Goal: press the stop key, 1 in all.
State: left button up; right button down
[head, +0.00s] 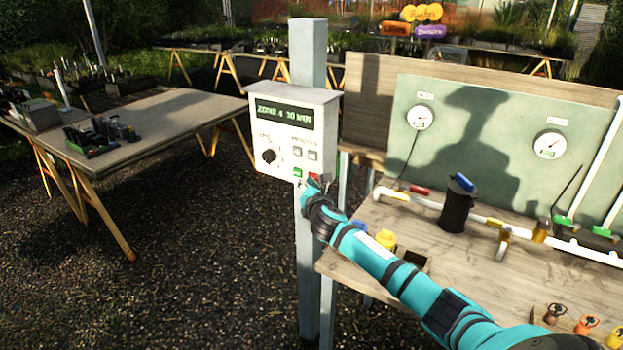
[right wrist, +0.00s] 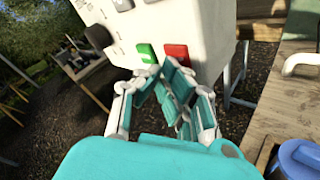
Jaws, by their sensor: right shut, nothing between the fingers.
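The white control box (head: 290,125) is mounted on a grey post and its display reads "ZONE 4 10 MIN". The red key, which I take as the stop key, sits low on its front (right wrist: 176,52), right of a green key (right wrist: 146,54). In the head view the green key (head: 298,172) shows, while the red one is partly covered by my gripper. My right gripper (right wrist: 164,68) is shut and empty. Its tips are just below the red key, close to its lower edge; I cannot tell whether they touch. My left gripper is not in view.
A dark knob (head: 269,156) and grey keys (head: 305,153) are on the same box. Another table (head: 160,125) stands at left, with open gravel between.

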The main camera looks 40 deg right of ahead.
jog(key=shift+a+r, duration=0.1)
dwell(0.3)
jog(key=shift+s+a+p, duration=0.35)
jog(key=shift+a, duration=0.25)
jog(key=a, duration=0.1)
jog(key=s+a+p, duration=0.1)
jog(key=a, duration=0.2)
jog(key=shift+s+a+p, duration=0.3)
jog(key=shift+s+p, duration=0.05)
jog(key=shift+s, duration=0.05)
dwell(0.6)
